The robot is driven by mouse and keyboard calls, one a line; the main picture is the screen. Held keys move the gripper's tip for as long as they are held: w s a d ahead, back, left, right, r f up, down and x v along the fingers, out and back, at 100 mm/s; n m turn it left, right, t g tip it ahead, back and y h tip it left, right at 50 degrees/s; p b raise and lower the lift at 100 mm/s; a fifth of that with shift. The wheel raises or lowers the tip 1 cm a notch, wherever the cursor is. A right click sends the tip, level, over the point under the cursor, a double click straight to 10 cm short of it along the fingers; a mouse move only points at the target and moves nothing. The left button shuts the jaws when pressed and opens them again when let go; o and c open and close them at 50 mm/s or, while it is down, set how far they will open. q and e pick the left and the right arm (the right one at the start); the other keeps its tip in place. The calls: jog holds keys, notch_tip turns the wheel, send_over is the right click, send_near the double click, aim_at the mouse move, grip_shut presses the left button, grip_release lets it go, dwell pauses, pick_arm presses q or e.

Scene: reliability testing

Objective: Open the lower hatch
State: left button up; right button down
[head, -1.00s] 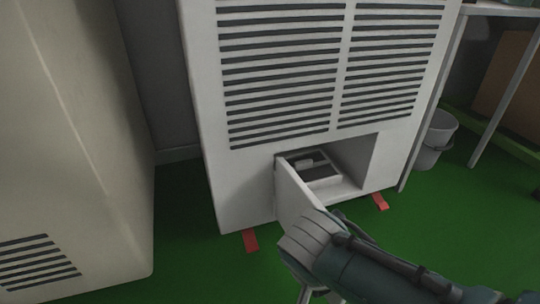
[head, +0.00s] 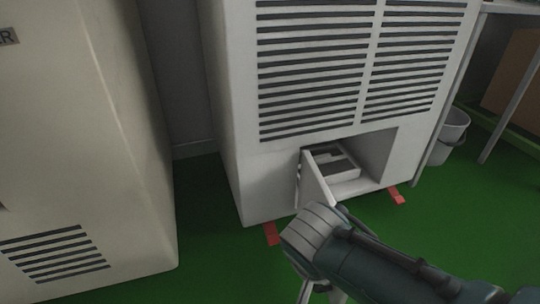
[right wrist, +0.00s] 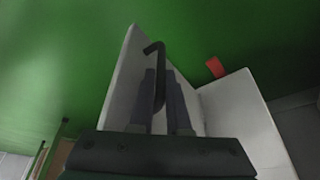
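The lower hatch (head: 316,182) is a small white door low on the white cabinet (head: 270,170). It stands swung outward from its left side, and the compartment behind it is open to view. In the right wrist view the hatch (right wrist: 122,85) is a pale panel with a dark, hooked handle (right wrist: 158,62). My right gripper (right wrist: 161,90) has its two fingers close together on either side of this handle, seemingly shut on it. In the head view my right wrist hides the hatch's lower front part, and the fingertips are not clear. My left gripper is not in view.
Inside the compartment (head: 375,155) sits a grey-white box (head: 335,165). Red feet (head: 272,234) stick out under the cabinet. A beige cabinet (head: 120,180) stands at left, a grey bucket (head: 448,135) and table leg at right. Green floor (head: 210,240) is free in front.

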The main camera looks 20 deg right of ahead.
jog(key=c, duration=1.2)
grip_release()
jog(key=shift+c, duration=0.2)
jog(key=shift+o, duration=0.4)
jog(key=shift+w+d, duration=0.1)
jog(key=p+v, duration=0.8)
jog(key=v, duration=0.2)
jog(key=shift+p, duration=0.35)
jog(key=s+d+r+n+y+p, duration=0.1)
jog(key=s+r+n+p, duration=0.35)
jog(key=r+p, duration=1.75)
jog(key=s+r+n+y+p, duration=0.1)
jog(key=s+r+n+p, duration=0.35)
jog(key=r+p, duration=1.75)
jog(key=s+d+r+n+y+p, duration=0.1)
jog(key=s+r+n+y+p, duration=0.3)
jog(key=r+p, duration=1.8)
notch_tip(320, 180, up, 42)
jog(key=s+h+p, duration=0.1)
jog(key=h+p, duration=0.1)
jog(key=p, duration=2.4)
jog(key=shift+f+m+t, duration=0.25)
jog(key=shift+m+t, duration=0.15)
